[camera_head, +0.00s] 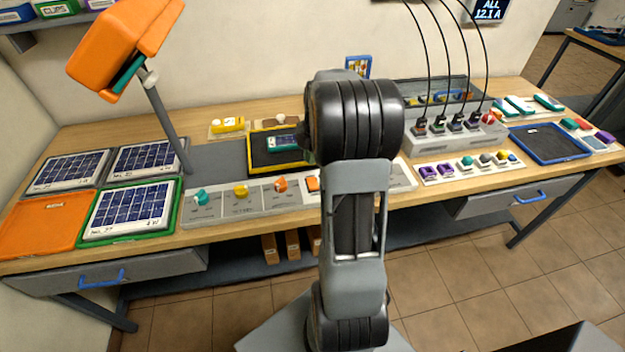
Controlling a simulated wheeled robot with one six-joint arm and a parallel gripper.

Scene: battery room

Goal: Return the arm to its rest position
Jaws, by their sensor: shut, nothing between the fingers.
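My arm (357,230) rises from the bottom middle of the view. Its lower link stands upright in front of the workbench (225,115), and a large black joint (357,115) tops it. The rest of my arm past this joint is hidden behind it. My gripper does not show in this view.
An orange lamp head on a grey post (165,120) leans over the bench at left, by several solar panels (130,210) and an orange tray (42,222). A knob panel (240,200), a black-yellow tray (262,155), a cabled charger (455,135) and a blue tray (548,143) spread rightward.

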